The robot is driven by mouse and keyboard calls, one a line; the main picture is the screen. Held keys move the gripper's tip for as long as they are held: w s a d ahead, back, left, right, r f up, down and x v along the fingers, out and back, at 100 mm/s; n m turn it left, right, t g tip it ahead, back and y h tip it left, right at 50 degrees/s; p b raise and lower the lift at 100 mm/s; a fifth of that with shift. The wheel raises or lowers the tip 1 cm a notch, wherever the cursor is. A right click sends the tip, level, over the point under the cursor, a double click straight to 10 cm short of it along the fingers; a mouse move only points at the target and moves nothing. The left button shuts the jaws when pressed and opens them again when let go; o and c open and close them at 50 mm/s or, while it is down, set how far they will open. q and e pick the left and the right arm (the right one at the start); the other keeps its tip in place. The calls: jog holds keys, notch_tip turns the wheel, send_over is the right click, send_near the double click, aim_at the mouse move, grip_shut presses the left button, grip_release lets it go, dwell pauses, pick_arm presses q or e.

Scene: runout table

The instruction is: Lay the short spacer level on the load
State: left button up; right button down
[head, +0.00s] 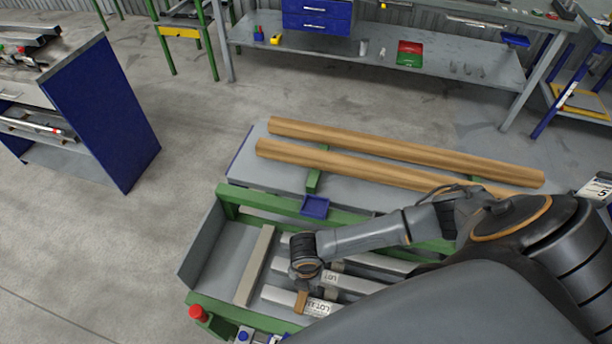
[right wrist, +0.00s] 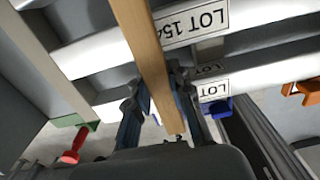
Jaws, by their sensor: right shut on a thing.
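The load is several pale metal bars with white LOT labels (head: 345,284) lying side by side in the green-framed runout table (head: 345,213); the bars also show in the right wrist view (right wrist: 85,55). My right gripper (head: 303,281) is over the near bars, its fingers mostly hidden in the head view. In the right wrist view it (right wrist: 163,103) is shut on the short wooden spacer (right wrist: 141,38), which runs across the bars. The spacer's end (head: 301,302) shows below the gripper in the head view. Whether it touches the bars I cannot tell. My left gripper is not in view.
A pale crosspiece (head: 255,265) stands at the bars' left ends. Two long wooden beams (head: 400,153) lie behind the table, near a small blue tray (head: 315,207). A red button (head: 197,312) is at the front left corner. A blue cabinet (head: 103,110) stands left.

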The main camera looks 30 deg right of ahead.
jog(key=shift+f, duration=0.15)
jog(key=c, duration=1.1)
grip_release()
notch_tip(320, 180, up, 12)
